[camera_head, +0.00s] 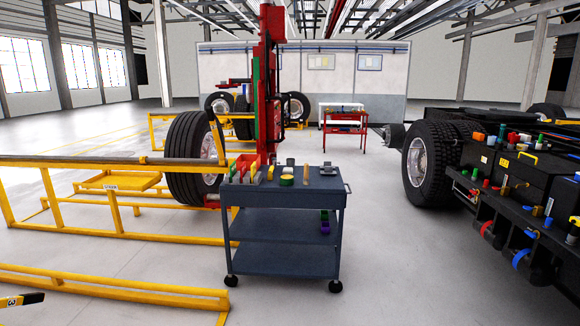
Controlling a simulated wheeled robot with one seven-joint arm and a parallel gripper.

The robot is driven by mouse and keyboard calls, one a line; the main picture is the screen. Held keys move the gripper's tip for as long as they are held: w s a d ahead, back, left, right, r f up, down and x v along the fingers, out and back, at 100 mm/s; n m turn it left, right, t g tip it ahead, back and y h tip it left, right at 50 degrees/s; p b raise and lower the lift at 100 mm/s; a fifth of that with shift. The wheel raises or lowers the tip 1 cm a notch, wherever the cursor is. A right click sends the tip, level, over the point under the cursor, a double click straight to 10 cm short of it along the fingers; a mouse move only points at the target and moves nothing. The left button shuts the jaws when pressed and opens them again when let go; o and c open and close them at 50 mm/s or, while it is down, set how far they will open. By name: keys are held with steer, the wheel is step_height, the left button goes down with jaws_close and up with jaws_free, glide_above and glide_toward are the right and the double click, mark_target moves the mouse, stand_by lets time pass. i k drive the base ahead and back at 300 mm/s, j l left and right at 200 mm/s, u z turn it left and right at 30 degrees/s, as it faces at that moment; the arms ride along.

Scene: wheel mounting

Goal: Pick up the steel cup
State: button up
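A dark blue-grey tool cart (283,228) stands in the middle of the view, with several small items on its top shelf. A small grey cup-like item (290,163) stands near the back edge of that shelf, behind a green roll (287,180). It may be the steel cup, but it is too small to be certain. A darker grey item (328,169) sits at the right of the same shelf, and its shape is unclear.
Red and green bins (243,167) stand at the cart top's left. A yellow rail frame (120,232) and a big wheel (190,150) are left of the cart. A truck chassis (515,190) with loose items is at right. Floor in front of the cart is clear.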

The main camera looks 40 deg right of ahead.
mark_target(290, 162)
steer(key=i+l+z, duration=0.25)
steer(key=i+z, duration=0.2)
steer(key=i, duration=0.65)
steer(key=i+j+z, duration=0.1)
steer(key=i+z, duration=0.4)
steer(key=i, duration=0.6)
steer(key=i+l+u, duration=0.1)
steer(key=i+u, duration=0.3)
steer(key=i, duration=1.05)
steer(key=i+j+z, duration=0.25)
steer(key=i+j, duration=0.15)
steer(key=i+j+z, duration=0.25)
steer(key=i+j, duration=0.2)
steer(key=i+l+u, duration=0.1)
steer(key=i, duration=0.15)
